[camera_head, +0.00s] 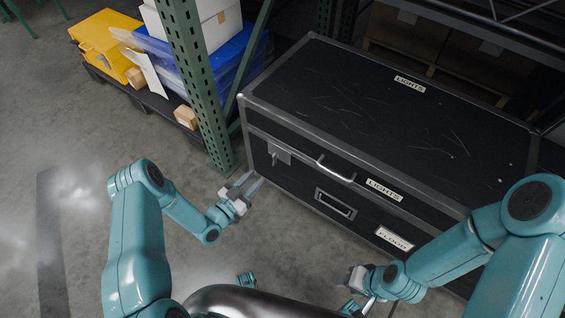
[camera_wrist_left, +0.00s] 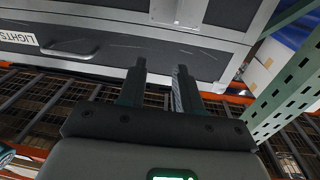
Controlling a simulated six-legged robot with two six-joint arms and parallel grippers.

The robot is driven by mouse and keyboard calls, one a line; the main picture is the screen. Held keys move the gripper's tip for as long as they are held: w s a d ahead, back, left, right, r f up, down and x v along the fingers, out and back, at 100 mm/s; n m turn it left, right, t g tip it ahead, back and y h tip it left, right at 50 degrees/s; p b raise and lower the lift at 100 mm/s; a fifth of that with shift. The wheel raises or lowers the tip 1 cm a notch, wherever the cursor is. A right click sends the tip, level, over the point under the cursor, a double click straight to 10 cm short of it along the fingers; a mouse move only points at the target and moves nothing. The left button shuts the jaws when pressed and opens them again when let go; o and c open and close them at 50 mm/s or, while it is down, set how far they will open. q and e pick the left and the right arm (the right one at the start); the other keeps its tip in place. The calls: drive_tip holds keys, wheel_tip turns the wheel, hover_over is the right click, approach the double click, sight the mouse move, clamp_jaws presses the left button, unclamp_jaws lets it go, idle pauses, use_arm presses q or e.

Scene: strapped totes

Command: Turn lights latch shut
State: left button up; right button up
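A large black case with metal edges (camera_head: 390,110) carries two LIGHTS labels, one on its lid and one on its front (camera_head: 384,190). The lights latch (camera_head: 279,153) is a grey metal plate with a hanging part near the front's left end. In the left wrist view a grey latch plate (camera_wrist_left: 177,12) is at the top edge, partly cut off. My left gripper (camera_head: 247,184) is open and empty, below and left of the latch and apart from it. Its two spread fingers (camera_wrist_left: 160,82) show in the left wrist view. My right gripper (camera_head: 352,280) is low at centre-right; its fingers are unclear.
A metal handle (camera_head: 336,169) sits right of the latch. A lower section bears a recessed handle (camera_head: 335,204) and a FLOOD label (camera_head: 394,238). A green rack post (camera_head: 199,85) stands close left of the case. Bare floor (camera_head: 75,165) lies left.

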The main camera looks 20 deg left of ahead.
sight(274, 164)
use_arm(q)
wheel_tip(274, 164, down, 5)
drive_tip(key=s+a+n+y+b, duration=0.1)
drive_tip(key=s+a+b, duration=0.1)
drive_tip(key=b+x, duration=0.3)
drive_tip(key=x, duration=1.3)
drive_tip(key=shift+a, duration=0.2)
use_arm(e)
wheel_tip(274, 164, down, 6)
drive_tip(key=shift+s+a+r, duration=0.1)
use_arm(q)
clamp_jaws()
